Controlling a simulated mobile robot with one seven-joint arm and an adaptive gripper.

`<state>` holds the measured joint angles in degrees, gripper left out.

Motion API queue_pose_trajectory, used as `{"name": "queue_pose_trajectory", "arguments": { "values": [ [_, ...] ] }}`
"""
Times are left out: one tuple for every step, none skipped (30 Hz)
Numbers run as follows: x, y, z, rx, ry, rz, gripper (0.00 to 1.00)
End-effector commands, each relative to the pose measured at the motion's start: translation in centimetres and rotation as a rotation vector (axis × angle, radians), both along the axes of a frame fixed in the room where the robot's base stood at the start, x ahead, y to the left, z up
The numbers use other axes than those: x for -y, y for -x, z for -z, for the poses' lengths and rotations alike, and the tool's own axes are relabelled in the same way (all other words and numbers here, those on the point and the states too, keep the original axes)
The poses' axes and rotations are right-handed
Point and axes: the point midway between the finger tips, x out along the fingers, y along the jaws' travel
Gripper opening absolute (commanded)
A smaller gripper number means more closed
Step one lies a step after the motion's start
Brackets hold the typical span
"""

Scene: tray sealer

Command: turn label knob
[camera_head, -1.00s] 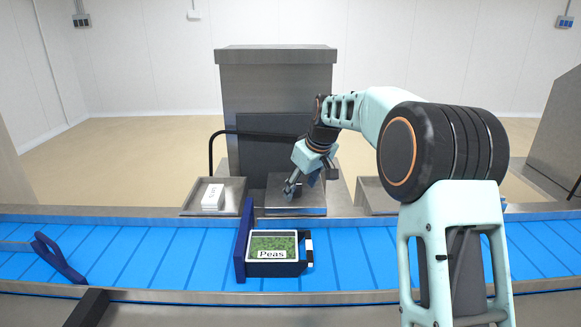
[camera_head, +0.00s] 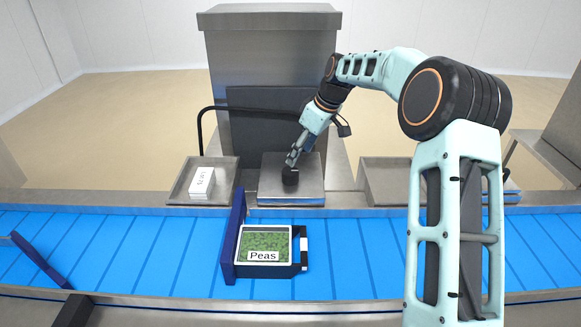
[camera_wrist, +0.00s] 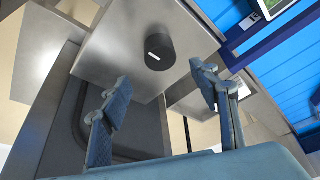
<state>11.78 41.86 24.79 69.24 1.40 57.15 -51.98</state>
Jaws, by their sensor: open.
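The label knob (camera_head: 290,176) is a short black cylinder on top of a low steel box (camera_head: 275,190) behind the belt. In the wrist view the knob (camera_wrist: 159,53) shows a white mark on its face. My gripper (camera_head: 292,160) is just above the knob in the head view and partly covers it. In the wrist view my gripper (camera_wrist: 160,92) has its two fingers spread wide with nothing between them. The knob lies beyond the fingertips, apart from them.
A blue conveyor belt (camera_head: 130,250) runs across the front. On it a Peas tray (camera_head: 277,230) sits against a dark blue bar (camera_head: 235,235). A steel bin (camera_head: 176,187) with white labels (camera_head: 202,181) stands left of the knob box, and another steel bin (camera_head: 385,180) stands right.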

Motion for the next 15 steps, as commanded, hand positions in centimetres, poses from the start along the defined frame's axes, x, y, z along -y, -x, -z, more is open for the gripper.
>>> {"name": "queue_pose_trajectory", "arguments": {
  "values": [
    [-0.3,0.0,0.7,-0.005,0.000,-0.002,0.56],
    [-0.5,-0.1,1.2,-0.006,0.000,-0.001,0.56],
    [-0.7,-0.3,1.9,-0.006,0.000,-0.001,0.56],
    [-0.9,-0.4,2.4,-0.006,0.000,-0.001,0.56],
    [-1.1,-0.6,3.0,-0.006,0.000,-0.001,0.56],
    [-1.4,-0.7,3.7,-0.006,0.000,-0.002,0.56],
    [-1.6,-0.8,4.2,-0.005,0.000,-0.002,0.56],
    [-1.7,-1.0,4.8,-0.005,0.000,-0.002,0.56],
    [-1.9,-1.2,5.4,-0.005,0.000,-0.002,0.56],
    [-2.1,-1.3,5.9,-0.004,0.001,-0.001,0.56],
    [-2.3,-1.4,6.4,-0.004,0.001,-0.001,0.56],
    [-2.4,-1.5,6.9,-0.003,0.000,-0.001,0.56],
    [-2.6,-1.6,7.2,-0.003,0.001,-0.001,0.56],
    [-2.7,-1.7,7.6,-0.002,0.000,-0.001,0.56],
    [-2.8,-1.8,7.9,-0.002,0.000,-0.001,0.56]
  ]
}}
